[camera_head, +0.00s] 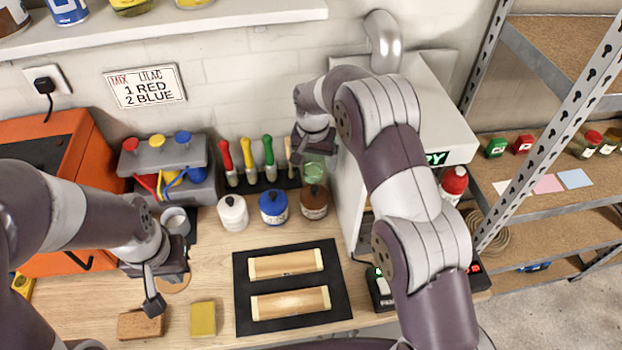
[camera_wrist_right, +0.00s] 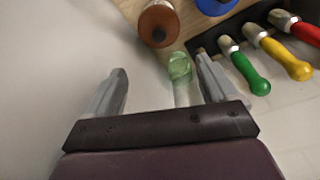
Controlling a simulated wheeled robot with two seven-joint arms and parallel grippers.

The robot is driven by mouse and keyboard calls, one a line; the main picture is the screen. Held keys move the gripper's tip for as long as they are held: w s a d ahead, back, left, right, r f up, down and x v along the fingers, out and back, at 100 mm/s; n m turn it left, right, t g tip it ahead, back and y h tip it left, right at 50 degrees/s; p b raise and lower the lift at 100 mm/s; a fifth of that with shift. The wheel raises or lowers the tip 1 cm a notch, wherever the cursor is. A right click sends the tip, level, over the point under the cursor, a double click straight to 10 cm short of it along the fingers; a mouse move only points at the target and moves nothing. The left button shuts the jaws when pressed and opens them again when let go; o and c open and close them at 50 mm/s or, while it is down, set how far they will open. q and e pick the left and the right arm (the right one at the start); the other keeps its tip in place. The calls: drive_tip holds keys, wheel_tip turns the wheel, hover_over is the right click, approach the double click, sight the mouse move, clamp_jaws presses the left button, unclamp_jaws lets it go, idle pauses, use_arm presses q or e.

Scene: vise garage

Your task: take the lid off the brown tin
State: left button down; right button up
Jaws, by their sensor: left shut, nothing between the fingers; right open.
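The brown tin (camera_head: 314,206) stands upright on the bench at the right end of a row of tins, with its brown lid on and a small dark knob on top. In the right wrist view the brown tin (camera_wrist_right: 158,20) shows at the top, beyond the fingertips. My right gripper (camera_wrist_right: 161,66) is open with nothing between its fingers. In the head view it hangs above and behind the brown tin, its fingertips unclear. My left gripper (camera_head: 153,302) is shut and empty, low over the left part of the bench.
White (camera_head: 233,213) and blue (camera_head: 273,206) tins stand left of the brown one. A green glass jar (camera_head: 314,171) stands behind it, near a rack of colored-handled tools (camera_head: 247,165). A white machine (camera_head: 350,190) stands close on the right. A black mat (camera_head: 292,324) with two wooden pieces lies in front.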

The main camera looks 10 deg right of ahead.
drive_tip(key=p, duration=0.3)
hover_over(315, 190)
drive_tip(key=f, duration=0.5)
drive_tip(key=shift+s, duration=0.3)
drive_tip(key=f+p, duration=0.2)
drive_tip(key=f, duration=0.1)
drive_tip(key=w+f+p, duration=0.1)
drive_tip(key=f, duration=0.2)
drive_tip(key=shift+w+f+p, duration=0.2)
drive_tip(key=shift+p, duration=0.15)
drive_tip(key=shift+s+f, duration=0.1)
drive_tip(key=shift+f, duration=0.1)
use_arm(q)
wheel_tip(315, 190, up, 7)
drive_tip(key=s, duration=0.1)
drive_tip(key=shift+s, duration=0.15)
use_arm(e)
drive_tip(key=shift+s, duration=0.1)
drive_tip(key=c, duration=1)
drive_tip(key=shift+s, duration=0.2)
clamp_jaws()
use_arm(q)
drive_tip(key=shift+s, duration=0.1)
use_arm(e)
drive_tip(key=shift+f, duration=0.1)
